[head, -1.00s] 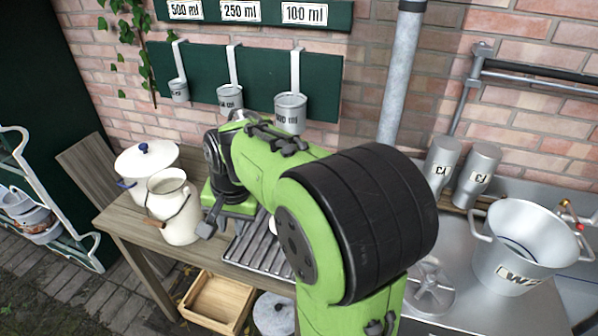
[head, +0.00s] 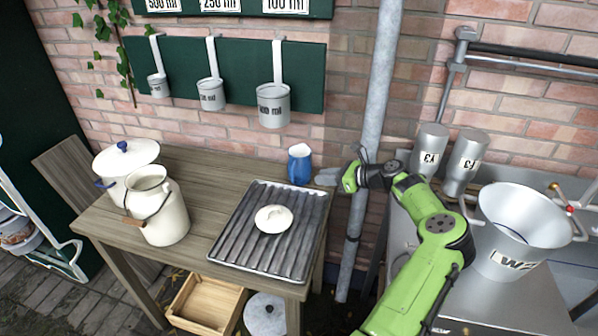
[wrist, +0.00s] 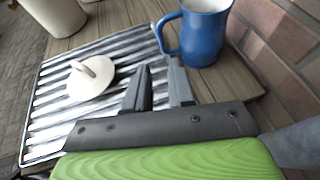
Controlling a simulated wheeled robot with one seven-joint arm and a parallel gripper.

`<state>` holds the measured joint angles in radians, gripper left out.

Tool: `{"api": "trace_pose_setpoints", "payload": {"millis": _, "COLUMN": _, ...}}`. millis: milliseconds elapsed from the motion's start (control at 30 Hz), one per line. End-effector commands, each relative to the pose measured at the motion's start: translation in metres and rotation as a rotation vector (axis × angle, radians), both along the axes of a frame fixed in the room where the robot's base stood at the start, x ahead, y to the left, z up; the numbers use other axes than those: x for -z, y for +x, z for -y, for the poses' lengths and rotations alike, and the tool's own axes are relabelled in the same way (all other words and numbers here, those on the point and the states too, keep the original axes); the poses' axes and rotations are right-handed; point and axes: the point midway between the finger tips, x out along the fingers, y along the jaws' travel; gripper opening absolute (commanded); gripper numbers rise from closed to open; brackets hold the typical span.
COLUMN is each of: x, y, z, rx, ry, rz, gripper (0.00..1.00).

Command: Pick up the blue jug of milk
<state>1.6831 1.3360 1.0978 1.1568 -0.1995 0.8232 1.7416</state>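The blue jug (head: 299,167) stands upright at the back right corner of the wooden table, against the brick wall side. In the wrist view the blue jug (wrist: 205,40) shows its pale inside and its handle, which faces left. My gripper (head: 328,177) is just right of the jug in the head view. In the wrist view my gripper (wrist: 160,68) has its two dark fingers apart with nothing between them. The fingertips are close to the handle's lower part; whether they touch it I cannot tell.
A ribbed metal drain tray (head: 240,264) with a white lid (head: 273,219) lies beside the jug. A cream milk can (head: 165,222) and a white pot (head: 118,165) stand at the left. A vertical pipe (head: 372,120) rises close behind my gripper. Measuring cups (head: 273,105) hang above.

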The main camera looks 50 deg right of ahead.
Motion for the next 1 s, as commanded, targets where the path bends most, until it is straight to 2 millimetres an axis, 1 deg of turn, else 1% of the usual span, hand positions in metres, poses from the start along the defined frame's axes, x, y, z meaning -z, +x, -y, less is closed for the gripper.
{"api": "trace_pose_setpoints", "payload": {"millis": 33, "x": 0.008, "y": 0.013, "z": -0.005, "rx": -0.007, "ry": 0.0, "rz": -0.001, "gripper": 0.23}}
{"api": "trace_pose_setpoints", "payload": {"millis": 233, "x": 0.029, "y": 0.059, "z": -0.017, "rx": -0.008, "ry": -0.001, "rz": -0.003, "gripper": 0.23}}
{"api": "trace_pose_setpoints", "payload": {"millis": 300, "x": 0.034, "y": 0.071, "z": -0.019, "rx": -0.006, "ry": -0.002, "rz": -0.004, "gripper": 0.23}}
{"api": "trace_pose_setpoints", "payload": {"millis": 467, "x": 0.04, "y": 0.088, "z": -0.024, "rx": -0.007, "ry": -0.002, "rz": -0.004, "gripper": 0.23}}
{"api": "trace_pose_setpoints", "payload": {"millis": 633, "x": 0.052, "y": 0.118, "z": -0.029, "rx": -0.007, "ry": -0.003, "rz": -0.003, "gripper": 0.23}}
{"api": "trace_pose_setpoints", "payload": {"millis": 700, "x": 0.055, "y": 0.126, "z": -0.031, "rx": -0.007, "ry": -0.004, "rz": -0.004, "gripper": 0.23}}
{"api": "trace_pose_setpoints", "payload": {"millis": 767, "x": 0.056, "y": 0.13, "z": -0.031, "rx": -0.006, "ry": -0.003, "rz": -0.004, "gripper": 0.23}}
{"api": "trace_pose_setpoints", "payload": {"millis": 967, "x": 0.055, "y": 0.13, "z": -0.031, "rx": -0.005, "ry": -0.003, "rz": -0.004, "gripper": 0.23}}
{"api": "trace_pose_setpoints", "payload": {"millis": 1000, "x": 0.055, "y": 0.13, "z": -0.031, "rx": -0.006, "ry": -0.003, "rz": -0.004, "gripper": 0.17}}
